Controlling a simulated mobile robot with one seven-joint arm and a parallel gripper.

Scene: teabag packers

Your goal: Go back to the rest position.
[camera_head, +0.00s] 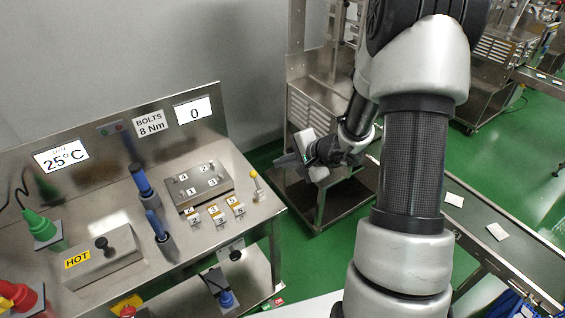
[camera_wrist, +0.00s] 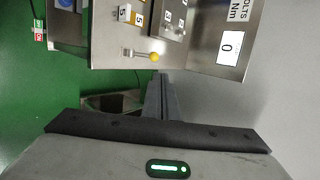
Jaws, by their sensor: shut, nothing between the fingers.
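My gripper (camera_head: 292,161) is in the middle of the head view, to the right of the workbench (camera_head: 245,215) and apart from it. Its dark fingers point left toward the bench's right end. In the wrist view the fingers (camera_wrist: 160,98) are closed together with nothing between them. My arm comes down from the top right and covers part of the head view.
On the bench are a plate with numbered bolts (camera_head: 199,185), blue-handled tools (camera_head: 141,180), a yellow-knobbed lever (camera_head: 256,184), and a box labelled HOT (camera_head: 104,258). A conveyor (camera_head: 480,222) with white packets runs at right. Steel machines stand behind. Green floor shows between.

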